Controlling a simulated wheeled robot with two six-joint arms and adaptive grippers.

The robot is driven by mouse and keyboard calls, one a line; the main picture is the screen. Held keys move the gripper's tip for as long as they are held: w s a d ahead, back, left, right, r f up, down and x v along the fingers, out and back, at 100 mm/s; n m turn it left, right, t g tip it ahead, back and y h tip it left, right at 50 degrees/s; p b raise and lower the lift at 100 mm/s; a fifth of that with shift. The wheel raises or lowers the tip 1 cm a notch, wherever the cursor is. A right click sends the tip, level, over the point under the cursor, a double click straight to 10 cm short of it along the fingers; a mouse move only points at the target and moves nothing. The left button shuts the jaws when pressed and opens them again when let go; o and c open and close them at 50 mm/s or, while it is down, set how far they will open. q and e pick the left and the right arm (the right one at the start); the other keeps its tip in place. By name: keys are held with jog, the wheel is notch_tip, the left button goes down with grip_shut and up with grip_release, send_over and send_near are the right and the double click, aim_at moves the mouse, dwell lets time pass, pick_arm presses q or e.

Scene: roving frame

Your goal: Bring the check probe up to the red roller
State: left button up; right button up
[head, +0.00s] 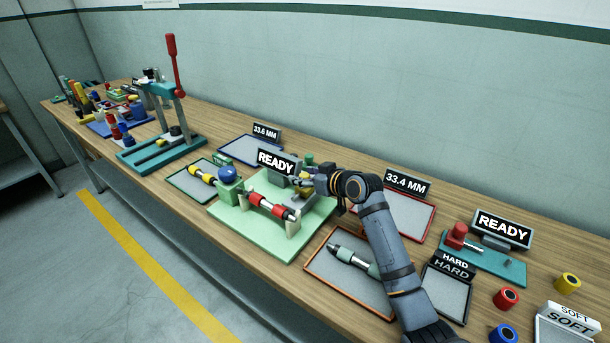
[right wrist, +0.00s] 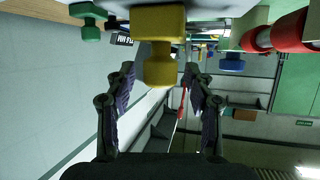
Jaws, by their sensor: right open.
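The red roller (head: 256,199) lies across supports on a pale green base plate (head: 238,222) in the head view. It also shows at the upper right of the right wrist view (right wrist: 262,38). Behind it on the plate is a grey block, partly hidden by my right arm, which I take to be part of the check probe. A yellow knob (right wrist: 160,62) shows in the right wrist view, between and beyond my fingertips. My right gripper (head: 312,183) is open behind the roller; I cannot tell whether it touches the knob. My left gripper is out of view.
A READY sign (head: 276,161) stands behind the plate. A green tray (head: 176,188) is at left, an orange-rimmed tray (head: 322,272) with a grey-green roller at right. A press with a red lever (head: 173,62) stands farther left.

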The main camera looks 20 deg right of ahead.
grip_shut()
dwell(0.3)
